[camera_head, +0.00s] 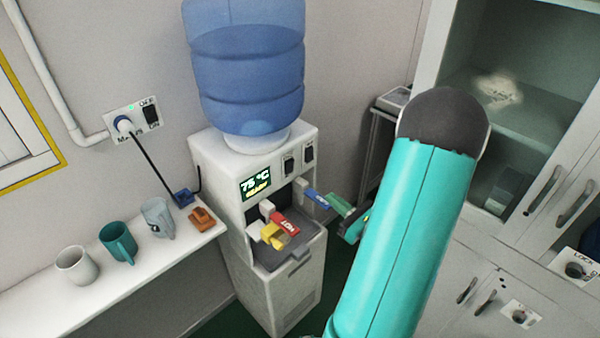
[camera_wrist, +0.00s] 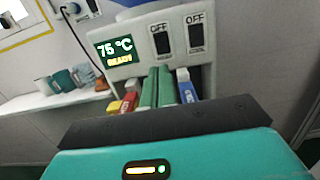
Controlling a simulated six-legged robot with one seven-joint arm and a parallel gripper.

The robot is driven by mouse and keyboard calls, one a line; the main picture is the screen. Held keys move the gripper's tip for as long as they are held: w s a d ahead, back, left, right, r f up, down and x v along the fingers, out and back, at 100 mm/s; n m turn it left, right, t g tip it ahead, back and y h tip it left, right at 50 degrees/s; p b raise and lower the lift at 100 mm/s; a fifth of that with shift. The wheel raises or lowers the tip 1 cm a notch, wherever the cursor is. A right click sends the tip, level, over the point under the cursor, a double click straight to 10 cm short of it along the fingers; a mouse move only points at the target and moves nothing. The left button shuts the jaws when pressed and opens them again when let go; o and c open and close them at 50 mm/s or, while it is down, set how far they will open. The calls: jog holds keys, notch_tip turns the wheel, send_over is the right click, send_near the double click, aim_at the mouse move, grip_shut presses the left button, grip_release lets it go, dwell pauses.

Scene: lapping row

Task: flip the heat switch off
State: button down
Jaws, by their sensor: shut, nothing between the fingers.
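The white water dispenser (camera_head: 216,166) has two dark rocker switches on its upper front: a left switch (camera_wrist: 161,40) and a right switch (camera_wrist: 196,36). Each has OFF printed above it. Their lower labels are too small to read, so I cannot tell by label which is heat. In the head view the left switch (camera_head: 288,167) is beside the display (camera_head: 255,183), which reads 75 °C READY. My gripper (camera_wrist: 158,78) has green fingers, shut and empty. In the wrist view they appear below the switches, apart from them. In the head view my gripper (camera_head: 338,206) is right of the taps.
A red HOT tap (camera_head: 284,222), yellow tap (camera_head: 274,237) and blue tap (camera_head: 315,198) jut out below the switches. A shelf (camera_head: 150,262) with several mugs is at left. A wall socket (camera_head: 133,120) has its own OFF/ON switch. Cabinets stand at right.

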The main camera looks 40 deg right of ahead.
aim_at(290, 164)
jog(key=w, duration=0.4)
jog(key=w+r, duration=0.1)
jog(key=w, duration=0.9)
jog(key=shift+a+r, duration=0.25)
jog(key=shift+r, duration=0.1)
jog(key=shift+w+r, duration=0.15)
jog(key=shift+w, duration=0.1)
